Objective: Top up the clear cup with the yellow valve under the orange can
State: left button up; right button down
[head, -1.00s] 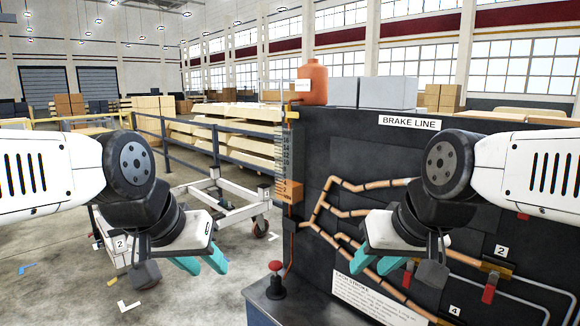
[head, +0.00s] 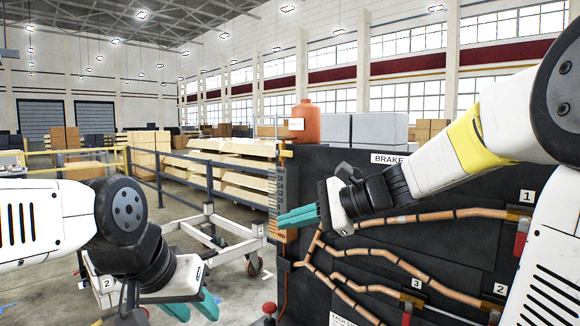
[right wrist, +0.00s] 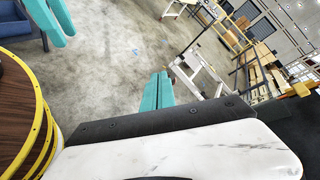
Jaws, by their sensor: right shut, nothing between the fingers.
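The fingers lie together in the right wrist view (right wrist: 158,92). My left gripper (head: 210,305) is open and low at left.
The panel carries copper pipes (head: 440,217) and numbered red-handled valves (head: 521,240). A red knob (head: 269,308) stands at the panel's lower front. A white trolley frame (head: 215,228) and a railing (head: 205,170) stand behind at left. Grey boxes (head: 365,130) sit on the panel.

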jog(key=w+d+r+m+t+y, duration=0.2)
jog(key=w+r+m+t+y, duration=0.15)
jog(key=w+m, duration=0.7)
jog(key=m+t+h, duration=0.1)
jog(key=m+t, duration=0.3)
jog(key=t, duration=0.2)
send_near(283, 153)
jog(key=s+d+f, duration=0.2)
jog(key=f, duration=0.1)
jog(key=shift+s+d+f, duration=0.1)
jog(key=shift+s+d, duration=0.05)
jog(key=shift+d, duration=0.2)
jog(key=x, duration=1)
jog(key=shift+r+g+h, duration=0.25)
jog(key=shift+h, duration=0.1)
